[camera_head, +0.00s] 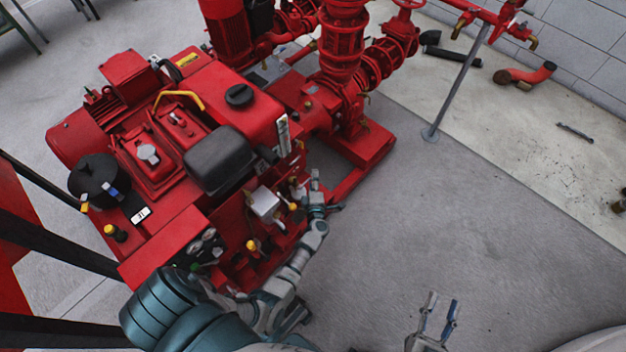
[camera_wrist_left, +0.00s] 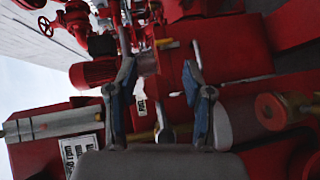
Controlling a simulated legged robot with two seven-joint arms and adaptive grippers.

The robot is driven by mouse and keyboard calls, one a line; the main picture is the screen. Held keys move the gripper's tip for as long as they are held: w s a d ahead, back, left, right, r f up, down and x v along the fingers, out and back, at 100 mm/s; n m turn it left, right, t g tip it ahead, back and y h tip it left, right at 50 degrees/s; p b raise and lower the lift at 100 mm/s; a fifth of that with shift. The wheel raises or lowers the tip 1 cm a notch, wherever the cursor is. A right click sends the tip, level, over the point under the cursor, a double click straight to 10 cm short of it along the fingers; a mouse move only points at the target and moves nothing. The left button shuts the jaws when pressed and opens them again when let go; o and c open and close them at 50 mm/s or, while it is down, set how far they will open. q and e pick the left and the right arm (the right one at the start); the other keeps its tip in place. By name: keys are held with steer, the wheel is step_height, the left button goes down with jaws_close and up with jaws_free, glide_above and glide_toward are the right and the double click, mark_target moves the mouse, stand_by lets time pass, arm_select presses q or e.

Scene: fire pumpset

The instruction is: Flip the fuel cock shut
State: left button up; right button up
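The red engine pumpset (camera_head: 190,125) fills the left half of the head view, with a red fuel tank (camera_head: 235,100) on top. Small yellow-tipped controls (camera_head: 252,246) sit on its near side. I cannot single out the fuel cock for certain. My left gripper (camera_head: 325,195) is at the engine's right side, below the tank, close to a grey box (camera_head: 265,203). In the left wrist view its two fingers (camera_wrist_left: 163,98) stand apart, with red parts and a yellow piece behind the gap. I cannot tell whether it touches anything. My right gripper (camera_head: 442,304) is open and empty over the floor.
A red vertical pump with pipes (camera_head: 345,60) stands behind the engine. A grey post (camera_head: 457,85) rises from the floor to its right. Loose pipe pieces (camera_head: 524,75) and a wrench (camera_head: 574,132) lie at the far right. The grey floor (camera_head: 450,210) at centre right is clear.

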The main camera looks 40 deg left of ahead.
arm_select(q)
steer(key=shift+s+r, duration=0.1)
steer(key=shift+s, duration=0.05)
steer(key=v, duration=0.7)
steer(key=shift+d, duration=0.25)
steer(key=shift+a, duration=0.15)
